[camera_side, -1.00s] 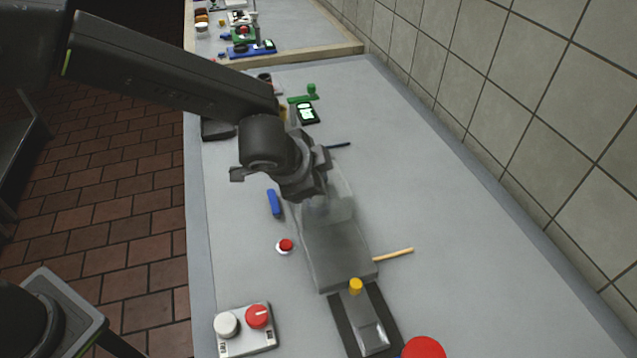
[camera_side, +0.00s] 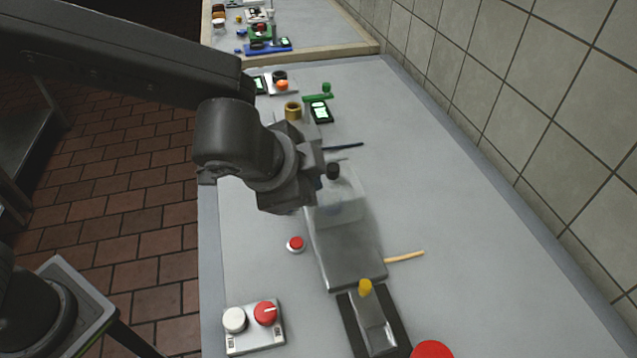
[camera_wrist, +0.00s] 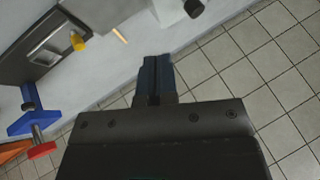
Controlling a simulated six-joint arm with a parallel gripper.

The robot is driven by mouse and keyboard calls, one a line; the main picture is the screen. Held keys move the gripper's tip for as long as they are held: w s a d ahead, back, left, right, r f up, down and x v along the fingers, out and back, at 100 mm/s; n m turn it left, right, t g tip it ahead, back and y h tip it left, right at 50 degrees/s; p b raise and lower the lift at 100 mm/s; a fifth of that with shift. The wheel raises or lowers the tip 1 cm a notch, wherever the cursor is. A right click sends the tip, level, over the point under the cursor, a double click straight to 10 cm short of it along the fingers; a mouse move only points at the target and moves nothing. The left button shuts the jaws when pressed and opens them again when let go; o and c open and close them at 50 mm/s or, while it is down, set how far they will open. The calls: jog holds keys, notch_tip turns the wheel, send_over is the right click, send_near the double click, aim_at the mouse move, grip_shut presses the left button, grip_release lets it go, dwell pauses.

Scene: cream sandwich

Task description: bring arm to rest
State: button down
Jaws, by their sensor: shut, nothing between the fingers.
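My gripper (camera_wrist: 155,78) shows in the wrist view with its two dark blue fingers together and nothing between them. Behind them are the bench edge and the tiled wall, with no object touching the fingers. In the side view my dark wrist hangs above the bench, left of a translucent grey machine (camera_side: 345,250) with a black knob. The fingertips cannot be made out there.
The grey bench (camera_side: 450,210) is clear along its right side by the tiled wall (camera_side: 510,90). A red button (camera_side: 296,244), a two-knob box (camera_side: 254,326), a wooden stick (camera_side: 404,257) and a yellow-knobbed lever (camera_side: 365,287) surround the machine. Small items stand farther back.

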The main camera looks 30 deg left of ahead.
jog(key=s+a+r+n+g+y, duration=0.1)
jog(key=s+a+r+n, duration=0.15)
jog(key=a, duration=0.55)
jog(key=s+a+r+n, duration=0.2)
jog(key=a+r+n, duration=0.1)
jog(key=a, duration=0.5)
jog(key=s+a+n, duration=0.5)
jog(key=s+a, duration=0.3)
jog(key=s, duration=0.2)
jog(key=shift+g, duration=0.4)
jog(key=c, duration=1.8)
grip_release()
jog(key=shift+c, duration=0.2)
